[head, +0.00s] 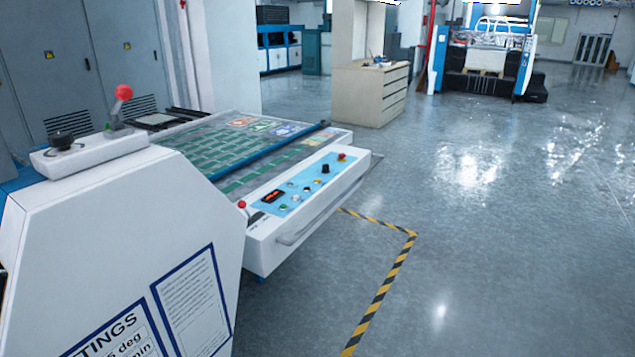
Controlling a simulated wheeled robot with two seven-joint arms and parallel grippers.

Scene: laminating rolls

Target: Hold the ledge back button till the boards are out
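A white and blue machine stands at the left. Its sloped light-blue control panel (310,182) carries a red-lit display (273,196), several small buttons, a black knob (325,168) and a red button (342,156). The labels are too small to read, so I cannot tell which one is the ledge back button. Behind the panel lies a flat bed with a green patterned surface (205,152). Coloured printed pieces (262,126) lie at its far end; I cannot tell whether these are the boards. Neither of my grippers is in view.
A white handle bar (310,222) runs along the panel's front. A red-balled lever (124,92) rises from the machine's top. Yellow-black floor tape (383,290) marks the floor in front. A beige drawer cabinet (372,90) stands behind. The floor at the right is clear.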

